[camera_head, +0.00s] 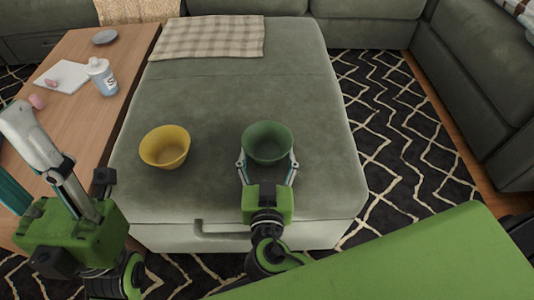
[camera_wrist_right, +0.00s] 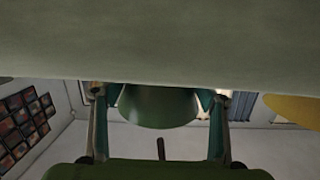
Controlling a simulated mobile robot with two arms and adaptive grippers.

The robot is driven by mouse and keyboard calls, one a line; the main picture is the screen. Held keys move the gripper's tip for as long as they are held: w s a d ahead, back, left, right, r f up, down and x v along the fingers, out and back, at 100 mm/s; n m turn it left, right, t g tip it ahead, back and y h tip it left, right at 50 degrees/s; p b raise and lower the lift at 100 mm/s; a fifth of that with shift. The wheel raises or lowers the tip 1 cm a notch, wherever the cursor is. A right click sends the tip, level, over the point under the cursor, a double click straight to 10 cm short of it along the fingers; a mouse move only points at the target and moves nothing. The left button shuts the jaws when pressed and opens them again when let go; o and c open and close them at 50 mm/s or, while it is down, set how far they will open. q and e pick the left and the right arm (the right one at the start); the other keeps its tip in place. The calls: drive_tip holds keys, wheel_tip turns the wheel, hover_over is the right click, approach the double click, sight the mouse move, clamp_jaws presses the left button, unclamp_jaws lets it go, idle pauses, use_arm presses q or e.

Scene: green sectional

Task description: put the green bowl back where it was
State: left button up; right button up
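The green bowl (camera_head: 267,144) is upright at the front right of the grey-green ottoman (camera_head: 235,100). My right gripper (camera_head: 267,168) has one finger on each side of it, and the pads appear to press on its sides. The right wrist view shows the green bowl (camera_wrist_right: 158,105) between the two fingers of my right gripper (camera_wrist_right: 158,98). The bowl's underside is hidden, so I cannot tell whether it touches the cushion. My left gripper (camera_head: 20,165) is at the lower left, empty, with its fingers apart and partly cut off by the frame.
A yellow bowl (camera_head: 165,147) stands left of the green bowl. A checked cloth (camera_head: 212,37) lies at the ottoman's back. The wooden table (camera_head: 85,130) at left holds a white bottle (camera_head: 102,77), a notepad (camera_head: 62,77) and a grey dish (camera_head: 105,37). The ottoman's middle is clear.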

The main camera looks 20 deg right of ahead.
drive_tip(key=o, duration=0.4)
drive_tip(key=shift+c, duration=0.2)
